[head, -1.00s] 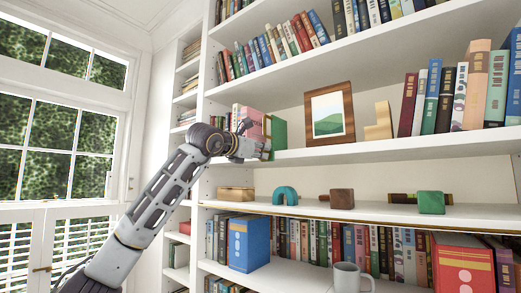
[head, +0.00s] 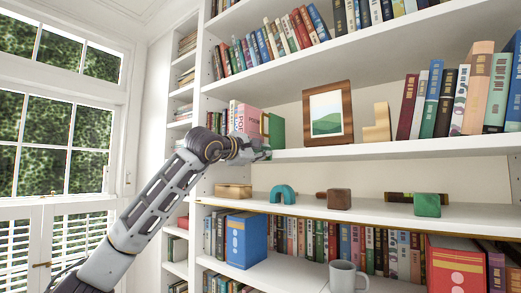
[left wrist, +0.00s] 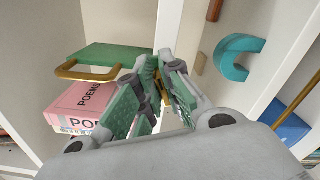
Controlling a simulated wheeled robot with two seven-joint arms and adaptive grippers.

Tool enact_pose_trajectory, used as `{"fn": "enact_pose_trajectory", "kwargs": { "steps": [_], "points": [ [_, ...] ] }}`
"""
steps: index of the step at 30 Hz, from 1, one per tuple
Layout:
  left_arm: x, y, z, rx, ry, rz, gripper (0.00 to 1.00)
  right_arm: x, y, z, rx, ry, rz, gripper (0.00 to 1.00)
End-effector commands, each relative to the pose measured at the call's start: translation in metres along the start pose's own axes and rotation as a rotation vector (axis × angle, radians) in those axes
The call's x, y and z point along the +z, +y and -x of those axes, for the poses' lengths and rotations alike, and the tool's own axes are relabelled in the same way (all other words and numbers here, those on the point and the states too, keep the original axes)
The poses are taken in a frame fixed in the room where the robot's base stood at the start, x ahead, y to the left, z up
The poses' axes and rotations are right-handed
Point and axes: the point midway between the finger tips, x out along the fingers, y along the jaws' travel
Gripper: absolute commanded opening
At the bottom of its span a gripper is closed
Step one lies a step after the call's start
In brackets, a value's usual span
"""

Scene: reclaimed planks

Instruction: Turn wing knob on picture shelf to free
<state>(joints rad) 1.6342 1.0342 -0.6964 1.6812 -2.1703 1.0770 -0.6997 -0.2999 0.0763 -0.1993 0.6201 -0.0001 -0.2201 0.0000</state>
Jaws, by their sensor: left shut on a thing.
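My left gripper (head: 264,154) is at the left end of the picture shelf (head: 400,146), at its front edge. In the left wrist view its green-padded fingers (left wrist: 163,92) are closed around a small brass-coloured piece, the wing knob (left wrist: 164,96). Only a sliver of the knob shows between the fingers, so its angle cannot be told. In the head view the knob is hidden by the gripper. A framed green picture (head: 328,113) stands on this shelf. My right gripper is in neither view.
A pink book (head: 247,118) and a green object with a brass handle (left wrist: 100,58) are close beside the gripper. A grey mug (head: 345,277) stands lower down.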

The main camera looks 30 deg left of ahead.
Motion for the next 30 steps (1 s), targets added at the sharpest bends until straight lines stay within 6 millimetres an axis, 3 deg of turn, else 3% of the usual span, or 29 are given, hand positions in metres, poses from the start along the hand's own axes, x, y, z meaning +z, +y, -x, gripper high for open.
{"fn": "enact_pose_trajectory", "kwargs": {
  "steps": [15, 30],
  "points": [
    [-0.001, -0.006, 0.000, -0.003, 0.001, -0.361, 0.00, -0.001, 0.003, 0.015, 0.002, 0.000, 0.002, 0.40],
    [-0.002, -0.008, -0.001, -0.003, 0.000, -0.436, 0.00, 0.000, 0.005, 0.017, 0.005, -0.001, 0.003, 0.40]
  ]
}}
